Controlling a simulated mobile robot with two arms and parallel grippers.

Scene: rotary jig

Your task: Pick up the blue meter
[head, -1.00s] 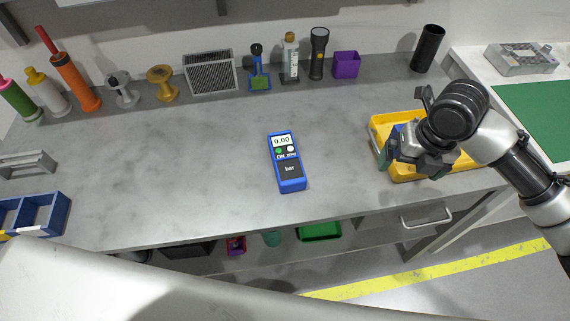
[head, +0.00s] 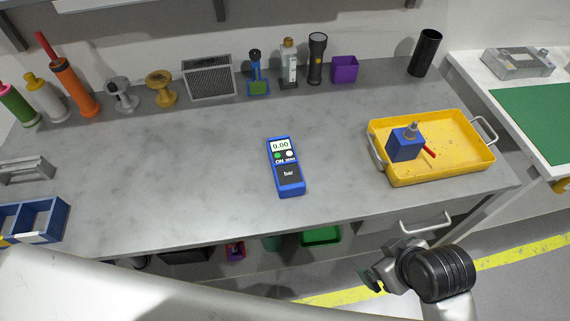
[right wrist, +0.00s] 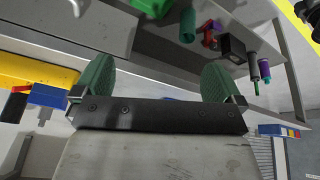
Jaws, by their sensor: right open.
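The blue meter (head: 286,167) lies flat near the middle of the grey workbench, with a "0.00" display, a green and a white button, and a dark "bar" panel. My right gripper (head: 372,280) is in front of the bench's front edge, to the lower right of the meter and apart from it. In the right wrist view its two green fingers (right wrist: 158,88) are spread wide with nothing between them. My left gripper is not in view.
A yellow tray (head: 440,173) at the bench's right holds a blue block (head: 405,144) with a red handle. Bottles, spools, a flashlight (head: 316,58) and a purple box (head: 344,69) line the back. A blue bin (head: 42,220) stands at left. The bench around the meter is clear.

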